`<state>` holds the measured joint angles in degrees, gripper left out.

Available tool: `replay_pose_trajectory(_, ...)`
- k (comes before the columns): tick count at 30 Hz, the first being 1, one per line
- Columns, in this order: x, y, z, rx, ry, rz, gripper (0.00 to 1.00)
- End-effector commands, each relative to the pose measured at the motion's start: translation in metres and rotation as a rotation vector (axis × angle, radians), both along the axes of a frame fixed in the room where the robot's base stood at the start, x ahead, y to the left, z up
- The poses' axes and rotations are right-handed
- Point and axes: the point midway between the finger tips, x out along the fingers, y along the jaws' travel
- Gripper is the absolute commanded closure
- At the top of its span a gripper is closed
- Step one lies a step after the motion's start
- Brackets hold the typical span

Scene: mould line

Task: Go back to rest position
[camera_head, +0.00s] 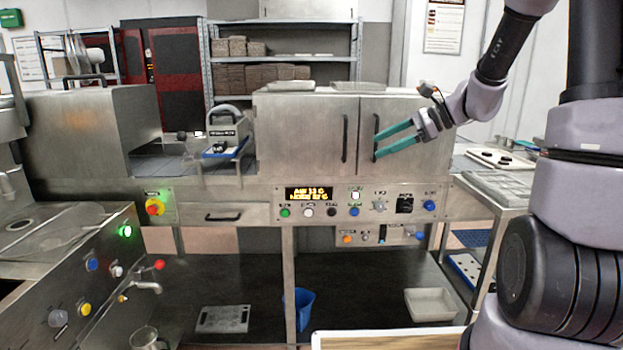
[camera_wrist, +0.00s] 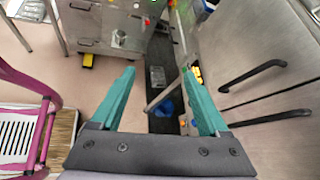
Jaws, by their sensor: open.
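My gripper (camera_head: 384,144) has teal fingers and shows in the head view in front of the steel cabinet doors (camera_head: 372,135). The fingers point left and are spread apart with nothing between them. In the wrist view my gripper (camera_wrist: 160,80) is also open and empty, with floor and a blue bucket seen between and beyond the fingers. My arm comes down from the upper right. I cannot tell how far the fingertips are from the doors.
A control panel (camera_head: 330,203) with buttons and a lit display runs below the cabinet. A steel trolley (camera_head: 493,192) stands at the right. A blue bucket (camera_head: 300,308) and a pale tray (camera_head: 431,304) are below the bench. A pink chair (camera_wrist: 30,120) is at left in the wrist view.

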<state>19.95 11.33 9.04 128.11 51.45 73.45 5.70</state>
Motion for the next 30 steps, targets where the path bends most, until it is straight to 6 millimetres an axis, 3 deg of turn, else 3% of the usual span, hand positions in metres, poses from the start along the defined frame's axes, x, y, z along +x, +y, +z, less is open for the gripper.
replay_pose_trajectory(1, -0.019, 0.005, 0.012, -0.08, -0.056, 0.059, 0.22)
replay_pose_trajectory(7, -0.086, 0.003, 0.037, -0.406, -0.273, 0.275, 0.22)
replay_pose_trajectory(15, -0.16, -0.027, 0.069, -0.832, -0.591, 0.509, 0.22)
replay_pose_trajectory(22, -0.197, -0.055, 0.091, -1.103, -0.803, 0.622, 0.22)
replay_pose_trajectory(30, -0.207, -0.066, 0.098, -1.195, -0.871, 0.657, 0.22)
